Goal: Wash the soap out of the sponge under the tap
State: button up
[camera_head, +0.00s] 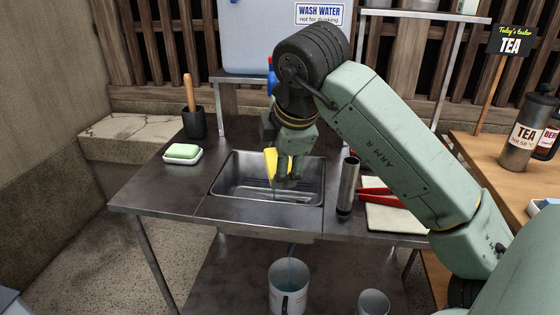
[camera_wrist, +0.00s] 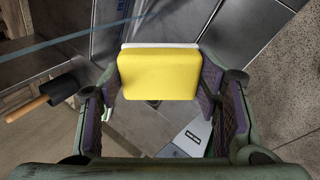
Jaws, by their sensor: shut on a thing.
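My gripper (camera_head: 288,183) is shut on a yellow sponge (camera_head: 270,164) and holds it over the sink basin (camera_head: 317,196). In the wrist view the yellow sponge (camera_wrist: 157,76), with a white layer along its far edge, sits between the fingers of my gripper (camera_wrist: 158,85). No suds can be made out on the visible faces. The wash-water container (camera_head: 250,45) stands behind the sink. A blue part at its front is mostly hidden by my arm, so the tap cannot be seen clearly. A thin bluish streak (camera_wrist: 70,39), which looks like water, crosses the wrist view beside the sponge.
Green soap (camera_head: 183,151) sits in a white dish left of the sink. A black cup (camera_head: 194,122) holds a wooden handle. Below, a thin stream falls into a jug (camera_head: 280,290).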

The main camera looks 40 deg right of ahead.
jog(key=w+d+f+p, duration=0.1)
jog(key=w+d+f, duration=0.1)
jog(key=w+d, duration=0.4)
jog(key=shift+w+p, duration=0.3)
jog(key=shift+w, duration=0.75)
jog(key=shift+s+a+b, duration=0.75)
jog(key=shift+s+a, duration=0.05)
jog(key=shift+s, duration=0.25)
jog(key=shift+s+a+b, duration=0.75)
jog(key=shift+s+b, duration=0.05)
jog(key=shift+s, duration=0.3)
jog(key=shift+s+a+b, duration=0.75)
jog(key=shift+s+a, duration=0.05)
jog(key=shift+s, duration=0.25)
